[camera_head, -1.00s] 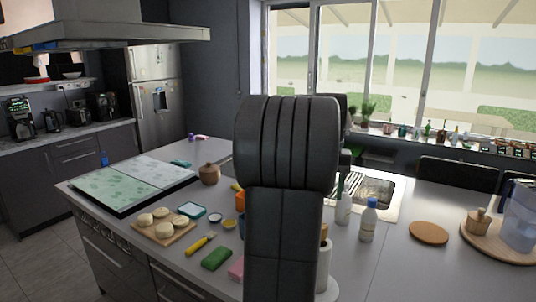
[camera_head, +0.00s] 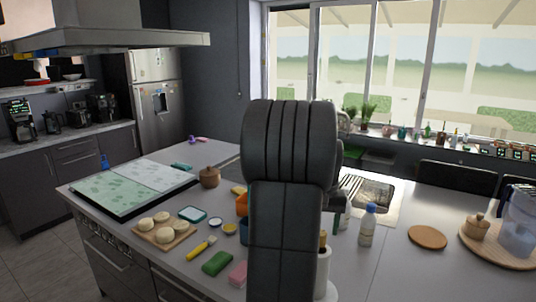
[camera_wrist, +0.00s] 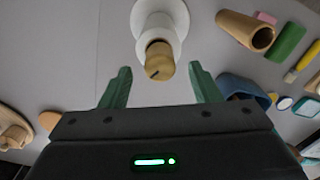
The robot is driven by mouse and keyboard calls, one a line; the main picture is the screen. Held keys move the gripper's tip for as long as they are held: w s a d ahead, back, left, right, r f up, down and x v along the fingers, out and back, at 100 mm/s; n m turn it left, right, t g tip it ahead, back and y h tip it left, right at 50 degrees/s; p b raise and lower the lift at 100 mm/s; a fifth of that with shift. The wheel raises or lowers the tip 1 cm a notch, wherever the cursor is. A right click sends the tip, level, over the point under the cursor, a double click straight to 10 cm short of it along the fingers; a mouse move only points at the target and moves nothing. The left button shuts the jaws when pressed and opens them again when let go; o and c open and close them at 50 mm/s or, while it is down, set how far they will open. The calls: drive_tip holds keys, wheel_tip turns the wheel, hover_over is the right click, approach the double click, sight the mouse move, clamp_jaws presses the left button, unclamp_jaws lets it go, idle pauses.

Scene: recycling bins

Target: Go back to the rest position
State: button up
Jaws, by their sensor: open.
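My gripper (camera_wrist: 158,90) shows in the wrist view with its two green fingers spread apart and nothing between them. Just beyond the fingertips, a paper towel holder (camera_wrist: 155,20) with a wooden knob stands on the counter, apart from the fingers. In the head view my dark arm fills the middle and hides part of the counter. The gripper itself is not clearly seen there. The paper towel roll (camera_head: 323,270) shows partly beside the arm.
The grey counter (camera_head: 380,270) holds a board with several buns (camera_head: 163,237), a green sponge (camera_head: 217,263), a yellow-handled brush (camera_head: 200,249), a white bottle (camera_head: 367,226), a round cork mat (camera_head: 427,237) and a pitcher (camera_head: 518,232). A sink (camera_head: 375,194) lies behind.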

drive_tip(key=r, duration=0.1)
drive_tip(key=r+p, duration=0.1)
drive_tip(key=r, duration=0.2)
drive_tip(key=shift+s+d+p, duration=0.1)
drive_tip(key=shift+s+p, duration=0.2)
drive_tip(key=s+d+f+b, duration=0.4)
drive_tip(key=s+f, duration=0.2)
drive_tip(key=f, duration=0.2)
drive_tip(key=shift+s+f+n, duration=0.4)
